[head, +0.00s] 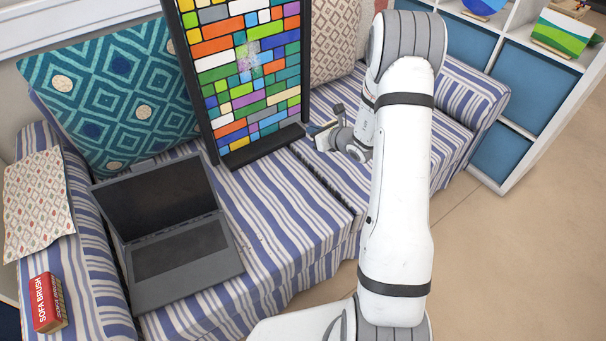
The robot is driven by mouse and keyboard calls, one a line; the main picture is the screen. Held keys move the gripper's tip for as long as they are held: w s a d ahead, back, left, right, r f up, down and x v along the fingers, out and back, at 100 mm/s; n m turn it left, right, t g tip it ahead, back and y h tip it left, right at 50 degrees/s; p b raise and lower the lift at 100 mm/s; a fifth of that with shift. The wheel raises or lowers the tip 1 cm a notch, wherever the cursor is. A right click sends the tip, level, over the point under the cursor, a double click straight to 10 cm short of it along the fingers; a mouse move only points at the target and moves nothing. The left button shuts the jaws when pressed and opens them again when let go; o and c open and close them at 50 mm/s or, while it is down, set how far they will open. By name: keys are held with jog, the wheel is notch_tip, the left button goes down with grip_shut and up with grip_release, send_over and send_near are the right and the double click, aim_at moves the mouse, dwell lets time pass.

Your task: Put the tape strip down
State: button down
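My gripper (324,129) is over the striped sofa seat, just right of the foot of a colourful stained-glass panel (232,88). It is small in the head view and partly seen side-on. A small bluish and pale bit shows at its fingertips, but I cannot tell whether this is the tape strip or part of the gripper. I cannot tell whether the fingers are open or shut. No tape strip can be made out clearly anywhere. A pale, speckled patch (248,61) shows on the panel's face.
The panel stands upright in a dark frame on the striped sofa (285,215). An open laptop (178,250) lies left of it. A teal cushion (112,95) leans behind, and a red sofa brush box (48,302) rests on the left armrest. A white shelf (535,95) stands right.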

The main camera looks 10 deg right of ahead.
jog(key=b, duration=0.7)
send_over(318, 160)
notch_tip(318, 160, down, 5)
jog(key=shift+h, duration=0.3)
notch_tip(318, 160, down, 10)
jog(key=b, duration=0.3)
jog(key=shift+s+a, duration=0.1)
jog(key=shift+f, duration=0.2)
jog(key=c, duration=1.6)
grip_release()
jog(key=shift+r, duration=0.1)
jog(key=shift+c, duration=0.2)
